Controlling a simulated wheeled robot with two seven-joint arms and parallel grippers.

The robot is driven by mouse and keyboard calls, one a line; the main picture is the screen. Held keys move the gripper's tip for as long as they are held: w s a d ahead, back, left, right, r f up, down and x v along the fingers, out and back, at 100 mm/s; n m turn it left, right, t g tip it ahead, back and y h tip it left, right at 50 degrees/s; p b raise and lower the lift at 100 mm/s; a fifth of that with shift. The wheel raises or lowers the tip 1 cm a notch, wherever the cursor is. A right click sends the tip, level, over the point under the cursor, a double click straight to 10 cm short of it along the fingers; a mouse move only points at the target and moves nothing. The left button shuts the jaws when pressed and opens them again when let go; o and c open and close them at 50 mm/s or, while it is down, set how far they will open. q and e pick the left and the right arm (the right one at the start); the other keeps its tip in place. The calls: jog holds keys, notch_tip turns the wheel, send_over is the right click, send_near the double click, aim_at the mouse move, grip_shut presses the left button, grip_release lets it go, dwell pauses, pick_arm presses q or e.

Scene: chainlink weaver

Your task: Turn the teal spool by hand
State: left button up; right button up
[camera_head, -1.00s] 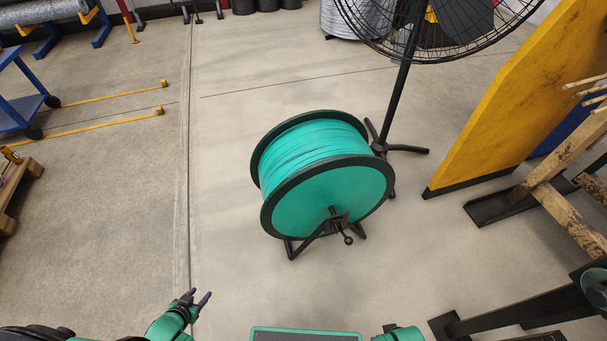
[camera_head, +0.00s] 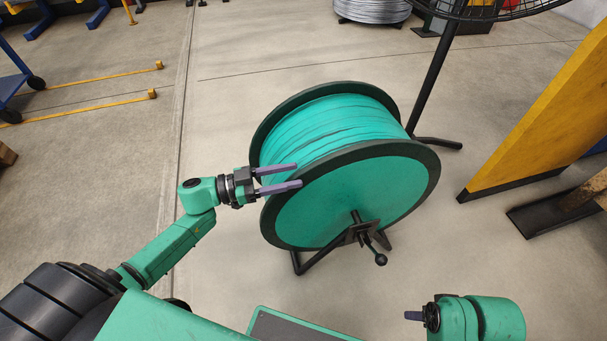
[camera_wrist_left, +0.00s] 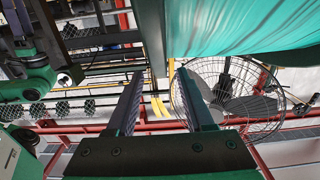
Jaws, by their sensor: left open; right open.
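The teal spool (camera_head: 340,195) has dark green rims and stands on a black floor stand (camera_head: 310,262), with a crank handle (camera_head: 380,259) at its front hub. My left gripper (camera_head: 298,176) is open, its two purple fingers at the left side of the spool's near rim, overlapping it in the head view. In the left wrist view, the dark rim (camera_wrist_left: 153,35) lies in line with the gap between the fingers, and teal (camera_wrist_left: 245,25) shows at upper right. I cannot tell whether the fingers touch the rim. My right gripper (camera_head: 414,316) is low at the right, apart from the spool, seen only partly.
A black fan stand (camera_head: 430,80) is close behind the spool. A yellow panel (camera_head: 540,120) stands at the right. A blue cart (camera_head: 15,85) is at the far left.

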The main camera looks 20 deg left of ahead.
aim_at(297, 175)
pick_arm(q)
jog(key=x, duration=0.3)
jog(key=shift+w+d, duration=0.25)
jog(key=shift+d, duration=0.1)
grip_shut()
dwell(1.1)
